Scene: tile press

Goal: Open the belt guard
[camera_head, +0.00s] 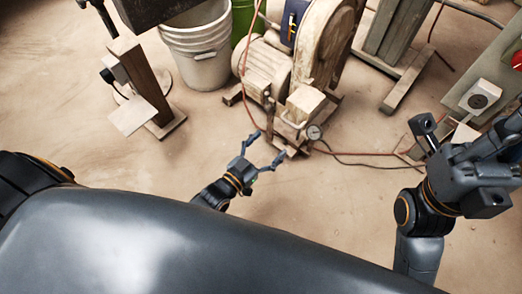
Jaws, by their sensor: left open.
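A worn beige machine with a motor (264,68) stands on the floor at the upper middle. Its large rounded cover (322,45), which looks like the belt guard, is upright; I cannot tell whether it is shut or ajar. My left gripper (270,145) is open and empty, in front of the machine's base and apart from the cover. My right arm (462,178) is at the right, away from the machine. Its gripper's fingers cannot be made out clearly.
A white bucket (200,55) and a green bin (243,18) stand left of the machine. A post on a foot (140,80) is further left. A gauge (314,132) and hoses lie near the machine's front. A panel with a red button (516,60) is at right.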

